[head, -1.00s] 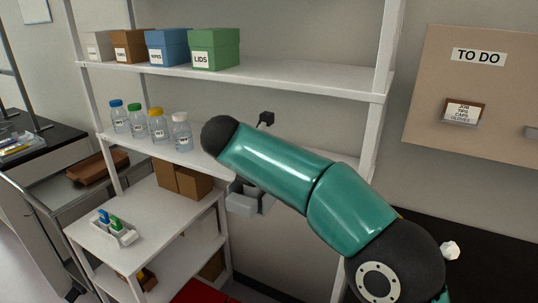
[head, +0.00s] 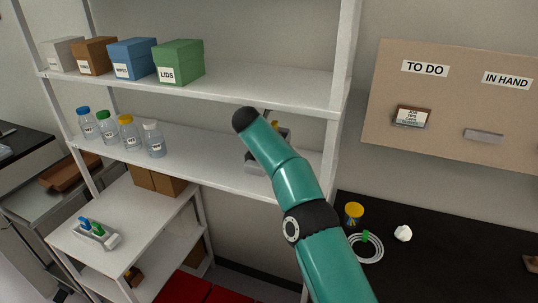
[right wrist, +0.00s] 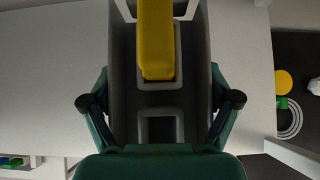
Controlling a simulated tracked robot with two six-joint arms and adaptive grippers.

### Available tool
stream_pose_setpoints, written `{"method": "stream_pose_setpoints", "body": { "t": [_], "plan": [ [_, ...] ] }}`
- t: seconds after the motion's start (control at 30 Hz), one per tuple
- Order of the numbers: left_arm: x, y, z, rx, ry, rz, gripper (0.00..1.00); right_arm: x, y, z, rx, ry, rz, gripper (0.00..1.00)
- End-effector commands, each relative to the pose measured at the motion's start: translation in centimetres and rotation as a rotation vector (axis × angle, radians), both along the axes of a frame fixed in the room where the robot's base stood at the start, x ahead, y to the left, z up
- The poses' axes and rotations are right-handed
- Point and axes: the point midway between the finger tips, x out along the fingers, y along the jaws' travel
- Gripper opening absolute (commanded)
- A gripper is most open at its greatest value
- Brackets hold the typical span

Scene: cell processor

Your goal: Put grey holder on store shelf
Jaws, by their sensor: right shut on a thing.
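The grey holder (head: 253,161) is at the right part of the middle board of the white store shelf (head: 213,164), partly hidden behind my right arm. In the right wrist view the holder (right wrist: 160,98) has square openings, and a yellow piece (right wrist: 156,40) stands in one. My right gripper (right wrist: 160,72) is shut on the holder, with its fingers along both sides. The white board lies below it; I cannot tell whether the holder touches it. My left gripper is in neither view.
Several capped bottles (head: 130,137) stand at the left of the middle board. Labelled boxes (head: 179,62) fill the left of the upper board. Another grey holder (head: 103,238) with blue and green pieces sits on a lower shelf. A shelf post (head: 338,110) rises at the right.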

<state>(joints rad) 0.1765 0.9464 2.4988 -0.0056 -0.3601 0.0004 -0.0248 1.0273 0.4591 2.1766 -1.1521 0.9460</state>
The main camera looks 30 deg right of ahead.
Motion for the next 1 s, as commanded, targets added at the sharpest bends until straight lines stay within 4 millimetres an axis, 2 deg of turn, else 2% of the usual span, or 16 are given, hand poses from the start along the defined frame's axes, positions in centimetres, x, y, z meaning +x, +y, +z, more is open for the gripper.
{"method": "stream_pose_setpoints", "body": {
  "t": [0.03, 0.13, 0.37, 0.6, 0.7, 1.0],
  "plan": [
    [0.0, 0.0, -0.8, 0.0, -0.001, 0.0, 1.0, 0.0, 0.0, -1.1, -0.001, 0.003, 0.0, 0.25],
    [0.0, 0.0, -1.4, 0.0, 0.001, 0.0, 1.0, -0.1, 0.1, -2.2, -0.001, 0.002, 0.001, 0.25],
    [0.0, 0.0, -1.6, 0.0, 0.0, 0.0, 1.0, -0.1, 0.0, -3.4, -0.001, 0.0, 0.001, 0.25],
    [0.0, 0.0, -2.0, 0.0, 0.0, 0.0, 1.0, -0.1, 0.0, -6.5, 0.0, 0.003, 0.0, 0.25],
    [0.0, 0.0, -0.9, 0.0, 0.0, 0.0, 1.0, 0.4, -0.5, -6.7, 0.0, 0.002, -0.001, 0.25],
    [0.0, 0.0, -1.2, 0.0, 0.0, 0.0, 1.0, 0.5, -0.5, -7.1, 0.0, 0.0, 0.0, 0.25]
  ]
}}
